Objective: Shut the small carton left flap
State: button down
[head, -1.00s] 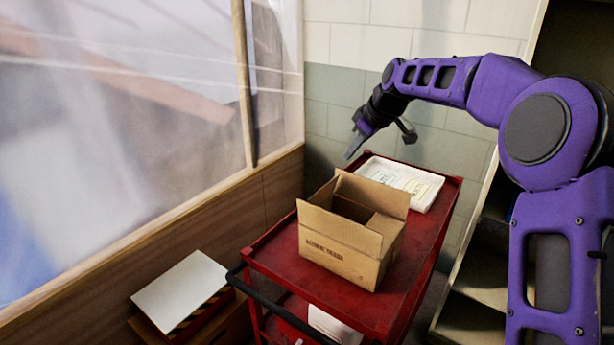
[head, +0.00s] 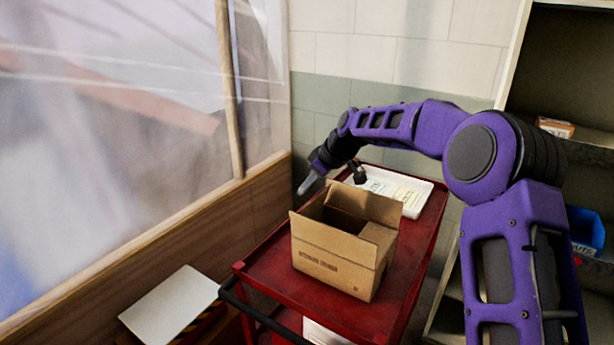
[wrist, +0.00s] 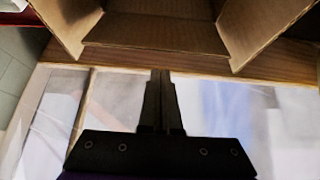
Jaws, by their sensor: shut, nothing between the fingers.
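The small brown carton (head: 335,262) stands open on the red cart. In the head view its far flap (head: 371,205) stands up, and the right flap (head: 380,240) is raised too. The left flap (head: 308,206) shows as a narrow edge-on strip, standing up rather than lying over the opening. My gripper (head: 304,187) is shut and empty, just beyond the carton's left side and pointing down and left. In the wrist view my shut fingers (wrist: 160,76) lie just short of the carton's nearest edge (wrist: 155,52), apparently without touching. The carton's inside looks empty.
A white tray with papers (head: 405,190) lies behind the carton on the red cart (head: 262,262). A wood-framed plastic-covered wall (head: 200,215) runs close on the left. A white-topped box (head: 170,303) sits lower left, and shelves (head: 590,140) stand at right.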

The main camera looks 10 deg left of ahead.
aim_at(315, 199)
jog(key=shift+s+d, duration=0.25)
jog(key=shift+d, duration=0.5)
jog(key=shift+s+d+f, duration=0.2)
jog(key=shift+d, duration=0.2)
jog(key=shift+d+f+b, duration=0.1)
jog(key=shift+f+b, duration=0.05)
jog(key=shift+b, duration=0.15)
jog(key=shift+d, duration=0.1)
jog(key=shift+d+b, duration=0.1)
jog(key=shift+b, duration=0.25)
